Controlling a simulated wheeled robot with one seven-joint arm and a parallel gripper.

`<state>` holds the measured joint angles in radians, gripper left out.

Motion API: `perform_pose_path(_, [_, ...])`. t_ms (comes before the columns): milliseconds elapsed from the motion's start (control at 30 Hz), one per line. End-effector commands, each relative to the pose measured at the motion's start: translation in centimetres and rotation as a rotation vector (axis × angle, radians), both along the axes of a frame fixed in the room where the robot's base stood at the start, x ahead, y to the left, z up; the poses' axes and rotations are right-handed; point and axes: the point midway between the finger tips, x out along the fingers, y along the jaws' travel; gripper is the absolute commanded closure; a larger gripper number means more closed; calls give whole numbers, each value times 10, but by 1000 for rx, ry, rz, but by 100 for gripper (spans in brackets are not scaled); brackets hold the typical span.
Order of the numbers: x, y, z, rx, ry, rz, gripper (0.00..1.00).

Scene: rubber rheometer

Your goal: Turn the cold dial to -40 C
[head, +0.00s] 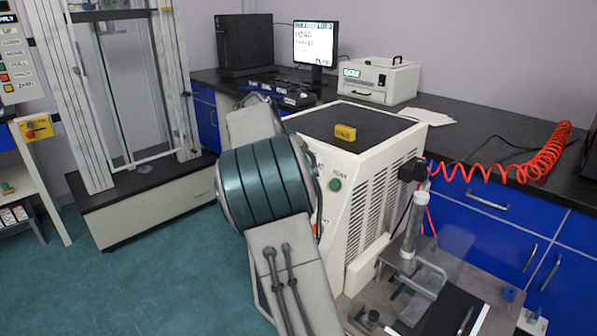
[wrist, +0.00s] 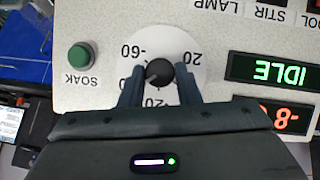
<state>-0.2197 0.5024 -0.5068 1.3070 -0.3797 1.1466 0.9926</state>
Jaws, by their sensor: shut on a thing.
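The cold dial (wrist: 160,73) is a small round black knob on a pale round scale (wrist: 193,62) in the wrist view. The scale's numbers appear upside down; -60 and 20 can be read, and others are partly hidden. My gripper (wrist: 160,69) is shut on the knob, one dark finger on each side. I cannot tell clearly which mark the knob points to. In the head view, the white cold cabinet (head: 362,190) has a dark top with a yellow label (head: 345,133). My arm hides the dial and my gripper there.
A green SOAK button (wrist: 82,58) is left of the dial in the wrist view. A green IDLE display (wrist: 277,72) and a partly hidden orange number display (wrist: 292,119) are at right. In the head view, a bench rig (head: 413,250) with a clear column stands right of the cabinet.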

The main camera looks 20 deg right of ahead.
Motion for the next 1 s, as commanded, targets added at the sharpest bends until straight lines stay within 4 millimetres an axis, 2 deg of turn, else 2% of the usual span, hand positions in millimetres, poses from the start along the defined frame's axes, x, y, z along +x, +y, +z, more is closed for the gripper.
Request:
perform_pose_path(400, [-1, 0, 0, 52, -151, -77, 93])
perform_pose_path(933, [-1, 0, 1, 59, -167, -86, 93])
perform_pose_path(967, [-1, 0, 1, 59, -167, -86, 62])
perform_pose_path(1000, [-1, 1, 1, 60, -165, -86, 51])
